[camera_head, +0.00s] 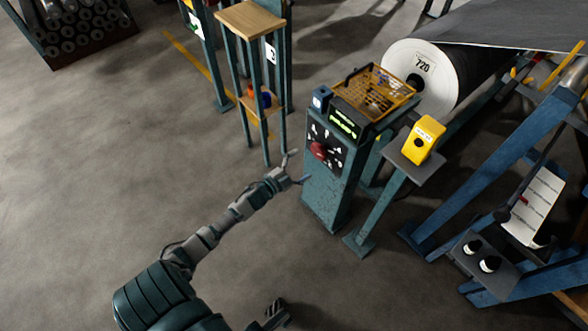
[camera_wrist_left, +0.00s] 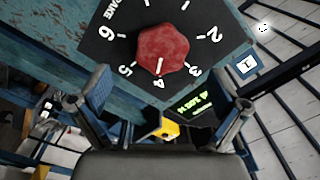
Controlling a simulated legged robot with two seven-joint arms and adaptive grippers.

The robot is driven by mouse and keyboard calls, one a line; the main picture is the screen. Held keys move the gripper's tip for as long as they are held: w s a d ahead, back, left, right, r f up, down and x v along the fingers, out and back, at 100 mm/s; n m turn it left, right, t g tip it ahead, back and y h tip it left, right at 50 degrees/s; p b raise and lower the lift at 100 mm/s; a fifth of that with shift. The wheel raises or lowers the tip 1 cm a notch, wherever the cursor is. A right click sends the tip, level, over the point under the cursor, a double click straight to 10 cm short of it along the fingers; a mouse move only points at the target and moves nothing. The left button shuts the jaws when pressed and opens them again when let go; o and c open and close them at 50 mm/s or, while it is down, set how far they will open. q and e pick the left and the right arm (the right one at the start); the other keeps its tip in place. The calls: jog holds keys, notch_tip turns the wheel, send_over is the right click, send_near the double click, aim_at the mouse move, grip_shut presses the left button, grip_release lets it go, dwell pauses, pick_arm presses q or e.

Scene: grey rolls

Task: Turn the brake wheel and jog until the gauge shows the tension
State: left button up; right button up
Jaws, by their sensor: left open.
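The red brake wheel (camera_head: 318,150) sits on a black numbered dial on the front of a teal pedestal. In the left wrist view the wheel (camera_wrist_left: 163,50) is close, its white mark pointing at about 4. My left gripper (camera_head: 298,167) is open and empty, just left of and below the wheel, apart from it. In the left wrist view its fingers (camera_wrist_left: 163,92) stand wide apart below the wheel. A green-lit display (camera_head: 344,123) is above the dial; its text is too small to read. A yellow box (camera_head: 423,138) is on a stand to the right.
A large roll marked 720 (camera_head: 421,75) stands behind. A wooden-topped stand (camera_head: 251,19) is left of the pedestal. Blue frames (camera_head: 500,145) fill the right. The floor (camera_head: 130,150) at left is clear. A dark gripper-like part shows at the bottom edge.

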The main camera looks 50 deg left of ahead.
pick_arm(q)
jog(key=s, duration=0.4)
jog(key=shift+s+a, duration=0.2)
jog(key=shift+s, duration=0.1)
jog(key=shift+f, duration=0.1)
